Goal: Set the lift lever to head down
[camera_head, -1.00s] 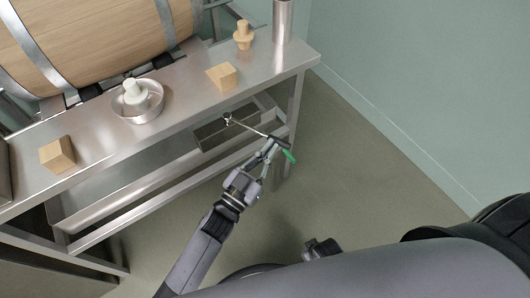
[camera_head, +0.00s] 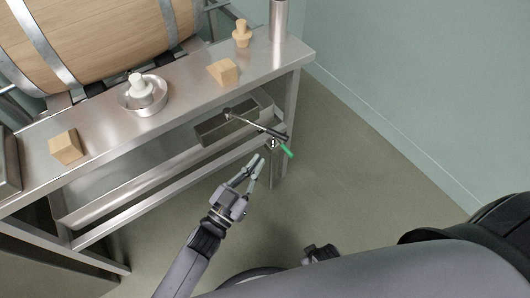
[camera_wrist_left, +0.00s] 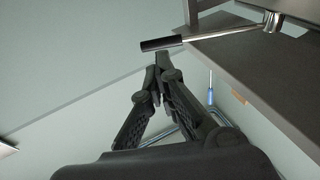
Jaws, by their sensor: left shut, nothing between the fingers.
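The lift lever (camera_head: 258,125) is a thin metal rod with a black grip. It sticks out to the right from a grey box under the bench top, its grip end near the bench's right leg. In the wrist view the lever's black grip (camera_wrist_left: 162,43) lies just beyond my fingertips, with the rod running right to a metal pivot (camera_wrist_left: 272,20). My left gripper (camera_head: 260,162) is shut and empty, below the grip and apart from it in the head view. Its fingertips (camera_wrist_left: 162,62) meet in the wrist view. A green piece (camera_head: 287,150) shows beside the grip end.
The steel bench (camera_head: 190,95) carries wooden blocks (camera_head: 223,71), a wooden peg (camera_head: 242,33) and a round dish (camera_head: 143,100) with a white stopper. A barrel (camera_head: 90,35) lies behind. A grey box (camera_head: 215,130) sits under the bench top.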

